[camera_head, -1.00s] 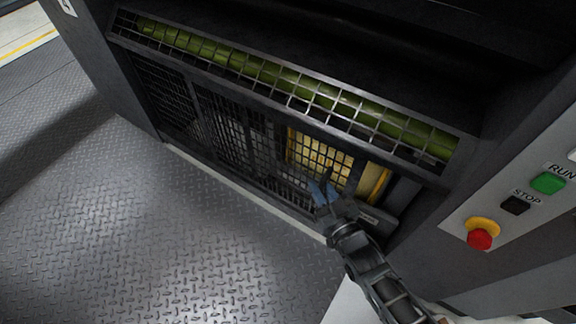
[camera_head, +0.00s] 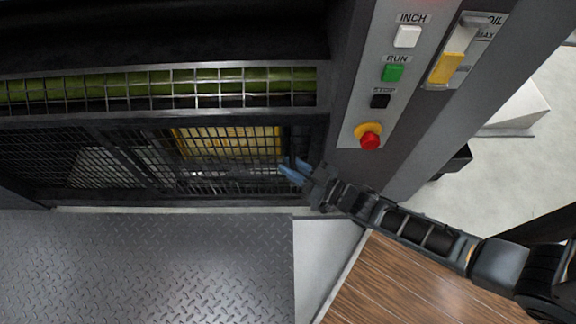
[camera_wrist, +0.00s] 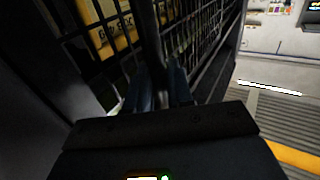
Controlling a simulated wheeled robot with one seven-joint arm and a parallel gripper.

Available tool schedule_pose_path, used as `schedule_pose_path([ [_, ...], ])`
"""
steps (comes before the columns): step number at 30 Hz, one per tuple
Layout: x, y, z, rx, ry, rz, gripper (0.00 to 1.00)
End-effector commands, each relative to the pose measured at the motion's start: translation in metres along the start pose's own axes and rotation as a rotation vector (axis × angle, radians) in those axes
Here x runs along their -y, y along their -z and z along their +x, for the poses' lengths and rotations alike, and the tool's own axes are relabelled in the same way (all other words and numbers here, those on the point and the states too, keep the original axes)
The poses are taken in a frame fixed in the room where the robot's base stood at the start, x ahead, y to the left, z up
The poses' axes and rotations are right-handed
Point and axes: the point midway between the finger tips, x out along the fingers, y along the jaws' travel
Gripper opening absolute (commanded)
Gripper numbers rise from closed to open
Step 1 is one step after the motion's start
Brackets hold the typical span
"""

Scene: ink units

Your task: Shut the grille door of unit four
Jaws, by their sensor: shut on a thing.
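The grille door (camera_head: 225,150) is a dark mesh panel low in the machine front, with a yellow part (camera_head: 200,138) behind it. The door's right edge is close to the right side of its opening; I cannot tell whether it is fully shut. My gripper (camera_head: 292,172), with blue fingertips, is at that right edge. In the wrist view, my gripper (camera_wrist: 158,85) is shut on a dark upright bar of the door frame (camera_wrist: 150,40). Mesh shows on both sides of the bar, with yellow lettered metal behind the left mesh. The exact contact is dark.
Above the door runs a guard grid (camera_head: 160,90) over a green roller. On the right is a control panel with a red stop button (camera_head: 370,140) and a green button (camera_head: 392,73). Tread-plate floor (camera_head: 150,260) in front is clear.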

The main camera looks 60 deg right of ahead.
Motion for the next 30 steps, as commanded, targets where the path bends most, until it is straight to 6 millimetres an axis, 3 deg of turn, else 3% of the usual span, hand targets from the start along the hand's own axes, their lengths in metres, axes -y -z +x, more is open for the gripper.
schedule_pose_path([
  [5, -0.005, -0.001, -0.005, 0.005, -0.008, -0.002, 0.00],
  [6, -0.005, -0.002, -0.006, 0.005, -0.008, -0.001, 0.24],
  [11, -0.004, -0.001, -0.004, 0.005, -0.007, -0.001, 0.38],
  [20, -0.003, -0.001, -0.008, 0.005, -0.005, -0.001, 0.38],
  [30, -0.003, -0.001, -0.059, 0.007, -0.006, -0.001, 0.38],
])
